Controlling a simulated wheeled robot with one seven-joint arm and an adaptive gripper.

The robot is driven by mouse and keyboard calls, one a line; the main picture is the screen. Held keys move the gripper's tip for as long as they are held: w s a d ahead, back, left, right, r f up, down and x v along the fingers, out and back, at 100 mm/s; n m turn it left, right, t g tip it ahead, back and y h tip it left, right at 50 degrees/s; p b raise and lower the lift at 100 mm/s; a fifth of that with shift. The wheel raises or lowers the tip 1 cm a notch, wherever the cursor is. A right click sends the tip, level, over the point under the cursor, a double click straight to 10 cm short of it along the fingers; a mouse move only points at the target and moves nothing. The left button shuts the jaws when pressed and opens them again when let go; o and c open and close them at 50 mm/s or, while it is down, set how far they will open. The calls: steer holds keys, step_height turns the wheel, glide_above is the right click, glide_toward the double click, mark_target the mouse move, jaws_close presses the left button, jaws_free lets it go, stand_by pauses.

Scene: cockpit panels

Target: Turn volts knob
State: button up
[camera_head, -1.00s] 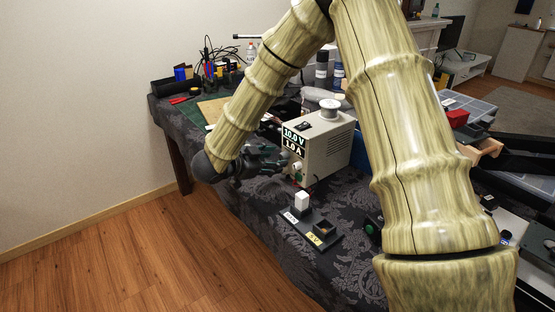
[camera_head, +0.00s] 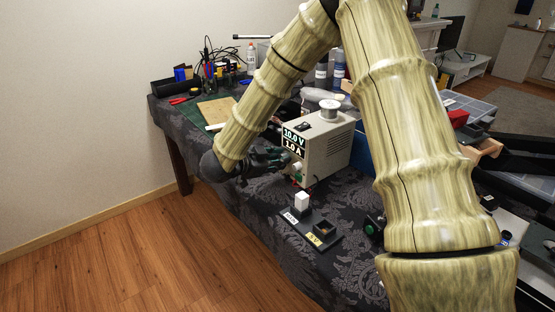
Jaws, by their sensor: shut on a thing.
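The power supply (camera_head: 327,150) is a beige box on the cloth-covered table. Its front display (camera_head: 293,142) reads 10.0 V above 1.0 A. A small light knob (camera_head: 298,167) shows low on the front face, with a green spot below it. My gripper (camera_head: 284,160) is at the left of the front face, its fingertips against the panel just under the display. It is shut on a knob there, which the fingers mostly hide; I take it for the volts knob, but its label cannot be read.
A dark base (camera_head: 312,232) with a white block and a labelled socket stands in front of the supply. A spool (camera_head: 329,110) sits on top of the supply. Tools and a board (camera_head: 218,110) lie at the table's far left. Dark cloth (camera_head: 345,270) is bare near the front.

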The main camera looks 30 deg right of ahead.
steer(key=shift+r+n+p, duration=0.2)
steer(key=shift+n+p, duration=0.1)
steer(key=shift+p, duration=0.75)
steer(key=shift+g+p, duration=0.3)
steer(key=shift+p, duration=0.2)
steer(key=n+p, duration=0.1)
steer(key=p, duration=0.2)
steer(key=shift+r+g, duration=0.1)
steer(key=shift+g, duration=0.3)
steer(key=n+g+p, duration=0.1)
steer(key=n+p, duration=0.1)
steer(key=p, duration=0.2)
steer(key=shift+w, duration=0.15)
steer(key=shift+f+n+g+p, duration=0.25)
steer(key=shift+n+g+p, duration=0.4)
steer(key=shift+p, duration=0.7)
steer(key=shift+f+n, duration=0.15)
steer(key=shift+n, duration=0.1)
steer(key=o, duration=1)
